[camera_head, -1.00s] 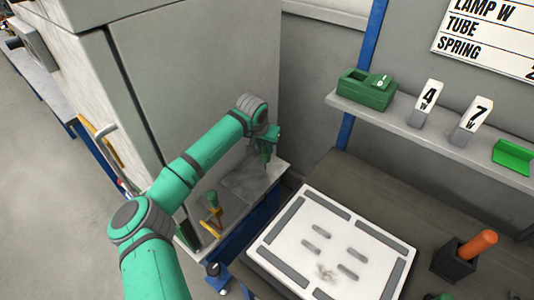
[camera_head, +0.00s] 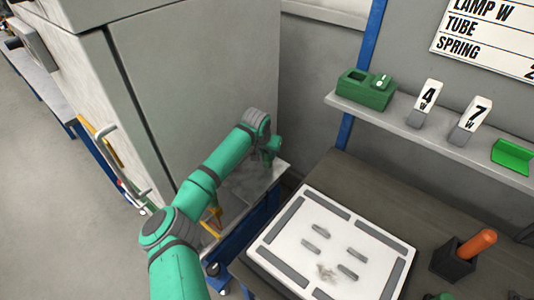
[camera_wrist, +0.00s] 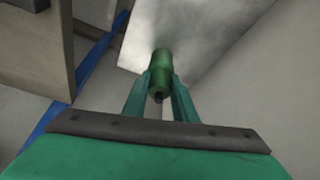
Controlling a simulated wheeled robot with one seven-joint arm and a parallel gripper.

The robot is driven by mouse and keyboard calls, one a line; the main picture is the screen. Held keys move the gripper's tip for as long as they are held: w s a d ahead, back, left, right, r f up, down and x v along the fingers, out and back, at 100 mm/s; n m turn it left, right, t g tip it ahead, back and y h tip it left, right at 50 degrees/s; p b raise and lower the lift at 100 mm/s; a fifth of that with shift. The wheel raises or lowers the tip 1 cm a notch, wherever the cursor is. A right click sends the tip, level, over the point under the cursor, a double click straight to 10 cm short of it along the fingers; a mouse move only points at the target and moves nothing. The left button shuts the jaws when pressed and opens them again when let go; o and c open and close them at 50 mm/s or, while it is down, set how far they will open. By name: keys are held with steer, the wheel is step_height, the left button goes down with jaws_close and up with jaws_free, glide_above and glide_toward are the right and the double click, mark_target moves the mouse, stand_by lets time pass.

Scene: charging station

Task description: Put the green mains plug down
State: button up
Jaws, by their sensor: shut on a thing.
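The green mains plug (camera_wrist: 160,68) is a small, dark green, rounded body between my fingertips in the wrist view. My gripper (camera_wrist: 160,88) is shut on it. In the head view my gripper (camera_head: 271,152) is over the far right end of a small grey-topped bench (camera_head: 262,180). There I cannot tell the plug apart from the green fingers. The bench top also shows beyond the plug in the wrist view (camera_wrist: 205,38). I cannot tell whether the plug touches it.
A tall grey cabinet (camera_head: 200,70) stands behind the arm. A yellow-handled tool (camera_head: 212,222) lies on the bench, partly hidden by my arm. At right are a white board (camera_head: 375,238) on a dark table and a shelf (camera_head: 400,122) with a green box (camera_head: 365,92).

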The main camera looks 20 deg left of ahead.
steer(key=o, duration=1.1)
steer(key=shift+a, duration=0.1)
steer(key=shift+c, duration=0.2)
steer(key=v, duration=1.2)
steer(key=shift+r, duration=0.1)
